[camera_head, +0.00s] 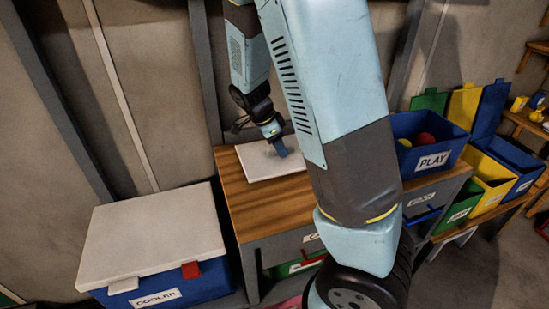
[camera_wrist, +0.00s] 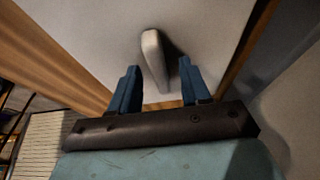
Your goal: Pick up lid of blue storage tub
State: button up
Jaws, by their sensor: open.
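A flat white lid (camera_head: 256,160) lies on the wooden top of a bench, near the wall. In the wrist view the lid (camera_wrist: 95,30) fills the upper middle, with a pale upright handle (camera_wrist: 153,52) on it. My gripper (camera_head: 281,148) is over the lid with its blue fingers pointing down. In the wrist view my gripper (camera_wrist: 159,68) is open, with one finger to each side of the handle's near end. I cannot tell if either finger touches it. An open blue tub (camera_head: 404,126) labelled PLAY, with balls inside, stands to the right, partly behind my arm.
A blue cooler (camera_head: 205,286) with a white top stands at the lower left. The wooden bench top (camera_head: 270,205) is bare in front of the lid. Green, yellow and blue bins (camera_head: 490,172) stand at the right. The wall is close behind the lid.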

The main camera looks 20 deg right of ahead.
jog(key=shift+c, duration=0.5)
grip_shut()
jog(key=shift+r, duration=0.1)
